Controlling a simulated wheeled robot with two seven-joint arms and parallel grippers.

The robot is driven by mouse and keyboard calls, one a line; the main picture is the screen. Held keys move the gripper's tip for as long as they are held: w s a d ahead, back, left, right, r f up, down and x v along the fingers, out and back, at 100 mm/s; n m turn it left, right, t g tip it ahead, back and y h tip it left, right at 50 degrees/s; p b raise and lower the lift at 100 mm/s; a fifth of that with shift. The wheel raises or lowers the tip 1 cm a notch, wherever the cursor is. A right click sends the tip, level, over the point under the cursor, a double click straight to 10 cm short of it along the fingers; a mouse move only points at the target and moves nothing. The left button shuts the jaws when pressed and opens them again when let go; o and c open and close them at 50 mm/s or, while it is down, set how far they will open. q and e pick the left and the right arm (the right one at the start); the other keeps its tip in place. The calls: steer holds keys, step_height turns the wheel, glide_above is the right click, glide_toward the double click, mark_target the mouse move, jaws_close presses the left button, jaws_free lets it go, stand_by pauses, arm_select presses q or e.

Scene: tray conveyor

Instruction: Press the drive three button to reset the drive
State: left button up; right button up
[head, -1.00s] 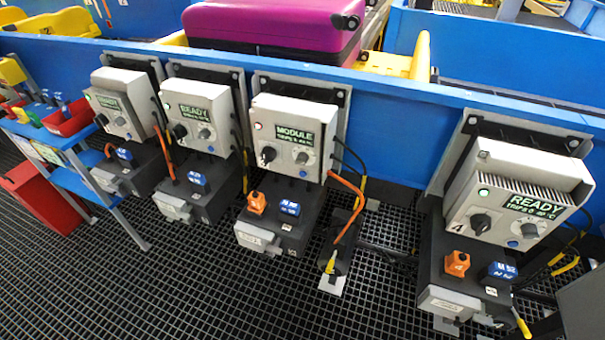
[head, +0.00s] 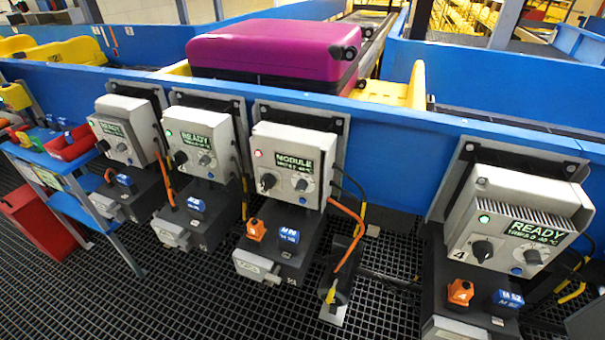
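The third drive box from the left (head: 320,146) is light grey and hangs on the blue conveyor side. Its display (head: 293,167) reads MODULE, with a smaller line too blurred to read surely. A small red light (head: 258,154) glows at its upper left. Neither gripper is in view, and nothing touches the box.
Two READY drives (head: 183,120) hang to the left; a READY drive marked 4 (head: 525,183) hangs at right, green lit. A purple suitcase (head: 270,45) lies on the conveyor. A blue stand (head: 75,205) with a red bin (head: 72,143) is at left.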

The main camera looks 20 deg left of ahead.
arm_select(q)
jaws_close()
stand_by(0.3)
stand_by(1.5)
